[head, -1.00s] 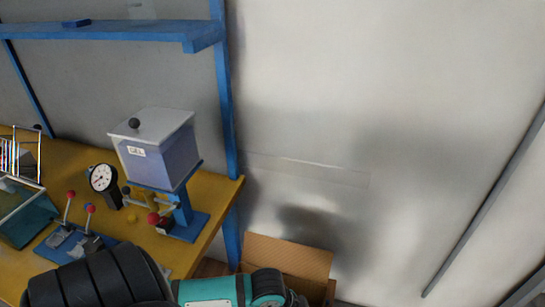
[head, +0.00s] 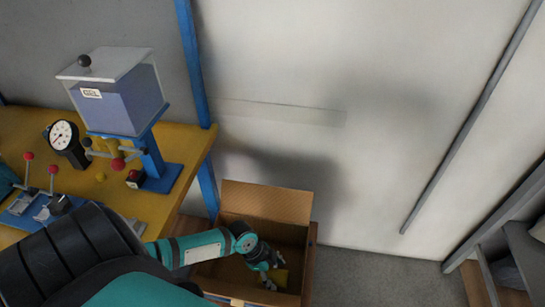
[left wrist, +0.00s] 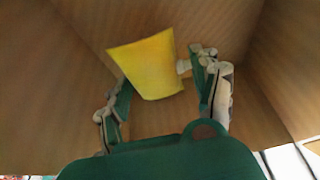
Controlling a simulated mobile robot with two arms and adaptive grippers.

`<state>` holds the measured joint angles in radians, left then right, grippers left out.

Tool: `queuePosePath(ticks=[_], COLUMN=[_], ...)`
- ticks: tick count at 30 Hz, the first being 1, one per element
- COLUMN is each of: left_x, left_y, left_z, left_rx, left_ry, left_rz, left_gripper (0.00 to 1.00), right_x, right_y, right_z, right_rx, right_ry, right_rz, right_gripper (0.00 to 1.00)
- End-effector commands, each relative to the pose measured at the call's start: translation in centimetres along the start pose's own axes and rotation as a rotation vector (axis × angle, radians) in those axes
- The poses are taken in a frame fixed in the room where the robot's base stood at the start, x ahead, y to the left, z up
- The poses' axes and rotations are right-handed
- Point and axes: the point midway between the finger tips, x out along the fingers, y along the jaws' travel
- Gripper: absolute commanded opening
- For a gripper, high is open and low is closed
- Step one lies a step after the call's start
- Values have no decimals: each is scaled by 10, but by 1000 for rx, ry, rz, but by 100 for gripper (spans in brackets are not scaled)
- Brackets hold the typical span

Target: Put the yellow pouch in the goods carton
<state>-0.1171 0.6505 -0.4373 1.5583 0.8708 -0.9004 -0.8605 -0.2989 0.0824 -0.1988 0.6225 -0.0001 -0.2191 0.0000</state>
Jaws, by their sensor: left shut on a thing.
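The yellow pouch (left wrist: 146,66) is between the fingers of my left gripper (left wrist: 160,88) in the left wrist view, with brown carton walls around it. The gripper is shut on the pouch. I cannot tell whether the pouch touches the carton floor. My right gripper is not in view.
The yellow bench (head: 185,180) stands left of the carton, bearing a clear-lidded box on a blue stand (head: 120,95), a dial gauge (head: 65,138) and red-knobbed levers (head: 40,178). A blue post (head: 196,100) rises at the bench edge. Grey floor (head: 390,280) is clear to the right.

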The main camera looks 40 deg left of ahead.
Motion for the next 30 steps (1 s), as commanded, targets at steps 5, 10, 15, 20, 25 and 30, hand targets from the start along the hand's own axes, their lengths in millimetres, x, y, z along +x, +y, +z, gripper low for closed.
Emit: queuePosePath(ticks=[5, 10, 15, 20, 25, 30], left_x=[25, 27, 28, 29, 29, 28], left_y=[1, 1, 1, 1, 1, 1], left_z=[10, 11, 12, 12, 12, 12], left_rx=[-3, 0, 0, -1, -1, -1], left_ry=[0, 0, -1, -1, -1, -1], left_rz=[1, 0, 1, 1, 1, 1], left_gripper=[35, 35, 35, 76, 88, 88], right_x=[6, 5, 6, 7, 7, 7], right_y=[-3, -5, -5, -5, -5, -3], right_z=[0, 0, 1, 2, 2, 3], right_rx=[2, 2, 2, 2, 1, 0], right_ry=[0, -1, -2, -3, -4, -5], right_rz=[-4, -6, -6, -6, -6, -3], right_gripper=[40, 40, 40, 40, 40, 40])
